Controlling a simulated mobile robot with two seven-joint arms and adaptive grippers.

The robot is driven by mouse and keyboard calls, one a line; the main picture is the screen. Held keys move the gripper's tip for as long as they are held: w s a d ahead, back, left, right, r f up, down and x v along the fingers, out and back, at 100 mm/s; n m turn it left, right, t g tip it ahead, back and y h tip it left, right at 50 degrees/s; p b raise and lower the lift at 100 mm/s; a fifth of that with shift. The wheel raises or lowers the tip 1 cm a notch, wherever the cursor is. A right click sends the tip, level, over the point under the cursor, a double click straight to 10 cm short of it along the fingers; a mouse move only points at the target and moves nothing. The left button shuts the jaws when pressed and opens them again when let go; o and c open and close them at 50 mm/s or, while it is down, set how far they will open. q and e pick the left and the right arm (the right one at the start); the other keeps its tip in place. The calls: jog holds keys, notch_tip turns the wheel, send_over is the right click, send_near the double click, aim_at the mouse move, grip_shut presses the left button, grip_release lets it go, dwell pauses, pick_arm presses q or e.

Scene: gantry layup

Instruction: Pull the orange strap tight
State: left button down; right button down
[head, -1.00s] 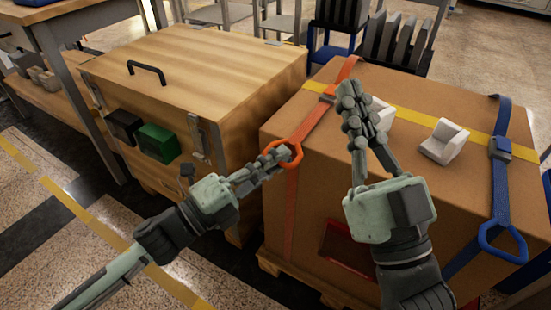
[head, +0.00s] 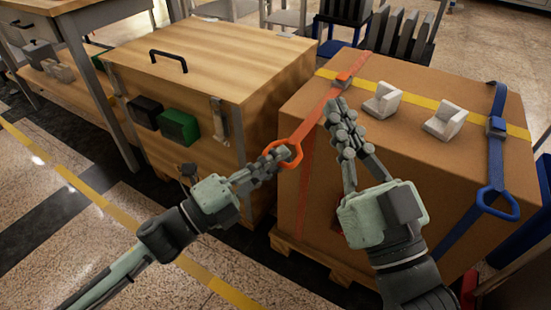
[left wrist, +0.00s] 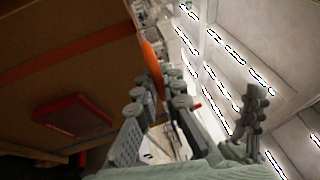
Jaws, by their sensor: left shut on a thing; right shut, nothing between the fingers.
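The orange strap (head: 306,180) runs over the top edge and down the front of the cardboard box (head: 470,165). Its buckle (head: 343,79) sits on the box top, and its loose tail slants to an orange ring (head: 295,150). My left gripper (head: 272,160) is shut on the orange ring, off the box's front left. In the left wrist view the ring (left wrist: 152,62) shows edge-on between the fingers. My right gripper (head: 338,112) is shut and empty above the box's front top edge, just right of the strap tail. Its fingertips are near the buckle; contact cannot be told.
A blue strap (head: 496,150) with a blue ring (head: 498,203) is on the box's right. A yellow band (head: 420,100) and two white corner pieces (head: 383,100) (head: 446,119) lie on top. A wooden crate (head: 215,70) stands close on the left. A pallet (head: 320,262) is under the box.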

pick_arm(q)
jog(key=c, duration=1.7)
grip_release()
jog(key=shift+c, duration=0.2)
jog(key=shift+o, duration=0.6)
jog(key=shift+s+a+f, duration=0.1)
jog(key=shift+s+a, duration=0.05)
jog(key=shift+a, duration=0.05)
jog(key=v, duration=1.1)
jog(key=shift+s+a, duration=0.2)
jog(key=shift+s, duration=0.05)
